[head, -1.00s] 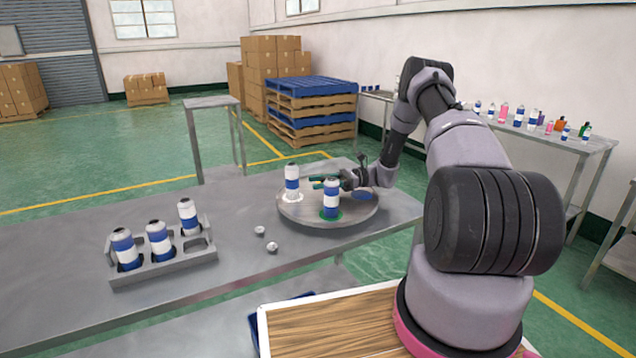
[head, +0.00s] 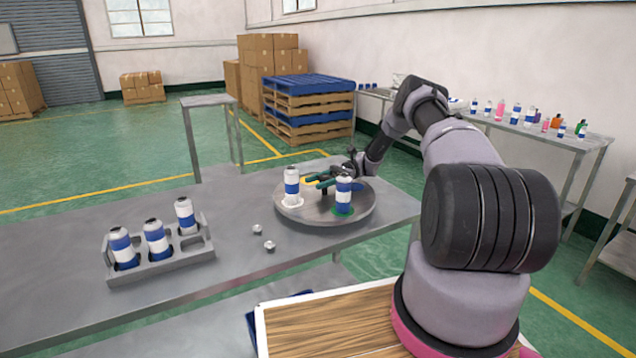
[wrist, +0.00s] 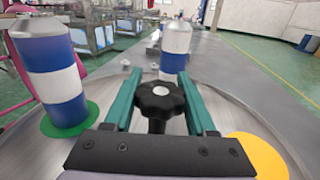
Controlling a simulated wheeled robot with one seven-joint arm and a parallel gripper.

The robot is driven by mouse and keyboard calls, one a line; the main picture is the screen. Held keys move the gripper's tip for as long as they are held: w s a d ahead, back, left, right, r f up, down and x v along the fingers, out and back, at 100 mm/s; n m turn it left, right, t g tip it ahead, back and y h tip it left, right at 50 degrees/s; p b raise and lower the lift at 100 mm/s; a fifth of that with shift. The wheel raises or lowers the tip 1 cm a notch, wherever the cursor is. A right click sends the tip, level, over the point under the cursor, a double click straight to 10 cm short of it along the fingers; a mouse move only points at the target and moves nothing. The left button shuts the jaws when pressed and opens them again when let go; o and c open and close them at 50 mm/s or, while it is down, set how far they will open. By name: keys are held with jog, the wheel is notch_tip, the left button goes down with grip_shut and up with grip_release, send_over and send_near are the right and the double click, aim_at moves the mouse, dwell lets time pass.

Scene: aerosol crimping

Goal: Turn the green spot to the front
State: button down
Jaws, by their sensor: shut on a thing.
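The round grey turntable (head: 315,216) stands on the table. The green spot (head: 341,212) is at its front right, under a blue-and-white can (head: 344,193); both also show at left in the wrist view, spot (wrist: 84,120) and can (wrist: 50,70). The yellow spot (wrist: 258,155) is bare, at lower right in the wrist view. My gripper (wrist: 158,95) has its teal fingers shut on the black knob (wrist: 160,105) at the turntable's middle.
A grey rack (head: 165,262) with three cans stands on the table at the left. Two small metal pieces (head: 269,246) lie between rack and turntable. Bottles and cans stand on a side table (head: 560,140) at the right.

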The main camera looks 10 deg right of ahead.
dwell(0.6)
jog(key=shift+c, duration=1.1)
grip_release()
jog(key=v, duration=1.1)
jog(key=shift+w+a, duration=0.1)
